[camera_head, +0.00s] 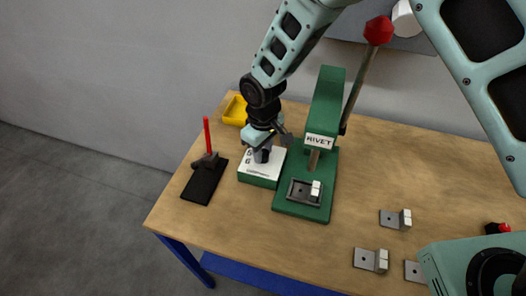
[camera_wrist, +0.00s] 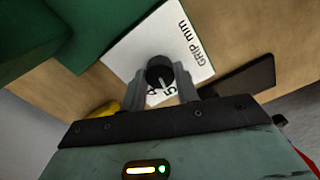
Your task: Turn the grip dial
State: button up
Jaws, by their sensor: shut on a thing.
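The grip dial (camera_wrist: 158,66) is a black round knob with a pale pointer line, on the white top of a green box (camera_head: 258,181). The white plate (camera_wrist: 190,38) reads "GRIP mm" in the wrist view, with a 5 and a partly hidden figure near the knob. My gripper (camera_wrist: 161,82) is shut on the dial from above, one finger on each side. In the head view my gripper (camera_head: 263,150) hides most of the dial, and the figures 5 and 6 show on the plate's left.
A green press marked RIVET (camera_head: 321,140), with a red-knobbed lever (camera_head: 378,32), stands just right of the box. A black base with a red upright handle (camera_head: 205,178) is to the left. A yellow bin (camera_head: 235,111) lies behind. Several metal brackets (camera_head: 371,260) lie at right.

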aim_at(263, 153)
jog(key=shift+n, duration=0.3)
jog(key=shift+r, duration=0.1)
jog(key=o, duration=1)
jog(key=shift+c, duration=0.2)
notch_tip(263, 153, up, 17)
jog(key=b, duration=0.4)
jog(key=shift+r, duration=0.15)
